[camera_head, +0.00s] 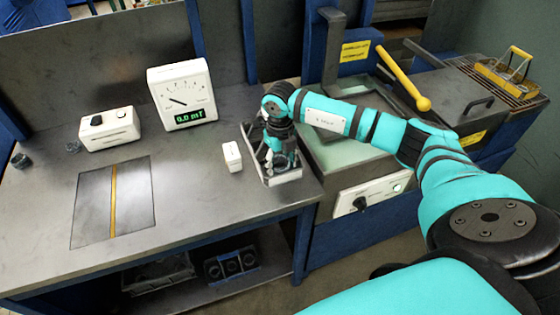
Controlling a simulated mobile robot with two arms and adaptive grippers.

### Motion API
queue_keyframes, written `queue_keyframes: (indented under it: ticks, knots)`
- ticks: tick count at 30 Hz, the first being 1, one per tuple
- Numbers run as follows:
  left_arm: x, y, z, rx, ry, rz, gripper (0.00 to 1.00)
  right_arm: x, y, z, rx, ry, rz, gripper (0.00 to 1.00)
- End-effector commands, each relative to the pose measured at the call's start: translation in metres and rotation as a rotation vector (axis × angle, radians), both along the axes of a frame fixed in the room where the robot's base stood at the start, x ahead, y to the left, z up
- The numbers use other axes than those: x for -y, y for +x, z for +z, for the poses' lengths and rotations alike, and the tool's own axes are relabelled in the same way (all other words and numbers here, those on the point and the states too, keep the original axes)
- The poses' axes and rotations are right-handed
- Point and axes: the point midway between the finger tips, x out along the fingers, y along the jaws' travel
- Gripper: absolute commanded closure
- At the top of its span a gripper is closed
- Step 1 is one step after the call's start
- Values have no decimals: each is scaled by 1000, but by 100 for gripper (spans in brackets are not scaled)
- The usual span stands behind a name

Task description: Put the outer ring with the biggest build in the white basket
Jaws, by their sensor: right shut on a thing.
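My right gripper (279,157) points down into a small light-rimmed tray (286,179) at the right end of the workbench. It is shut on a small part, which the fingers and wrist mostly hide; I cannot tell which ring it is. A few pale metallic shapes show around the fingertips inside the tray, too small to make out. A wire-like basket (158,275) sits on the lower shelf; its colour is hard to tell in the shade. My left gripper is out of view.
On the grey bench (195,215) stand a gauge with a dial and green display (183,95), a white control box (109,128) and a small white block (232,157). A dark plate with a yellow stripe (113,203) lies left. A machine with a yellow lever (403,78) stands right.

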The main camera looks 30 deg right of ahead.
Motion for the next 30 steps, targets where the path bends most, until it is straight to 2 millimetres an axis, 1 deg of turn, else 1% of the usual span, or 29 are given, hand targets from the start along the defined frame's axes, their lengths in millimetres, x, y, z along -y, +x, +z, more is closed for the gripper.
queue_keyframes:
  ticks: [8, 12, 13, 15, 22, 25, 26, 29, 30]
  knots:
    - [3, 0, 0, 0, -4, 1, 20, 0, 0, -3, 2, 0, 1, 92]
    - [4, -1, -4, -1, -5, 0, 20, 0, 0, -7, 1, 0, 1, 92]
    - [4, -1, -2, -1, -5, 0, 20, 0, 0, -6, 1, 0, 1, 44]
    - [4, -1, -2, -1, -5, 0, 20, 0, 0, -6, 0, 0, 1, 38]
    - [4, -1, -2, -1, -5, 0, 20, 0, 0, -5, 1, 0, 0, 38]
    - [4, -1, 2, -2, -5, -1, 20, 0, 0, 0, 1, 0, 0, 38]
    - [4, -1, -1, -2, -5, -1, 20, 0, 1, 2, 3, 0, 0, 38]
    - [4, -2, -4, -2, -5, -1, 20, 0, 2, 16, 7, 0, 1, 38]
    - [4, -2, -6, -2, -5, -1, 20, 0, 2, 24, 6, -1, 1, 38]
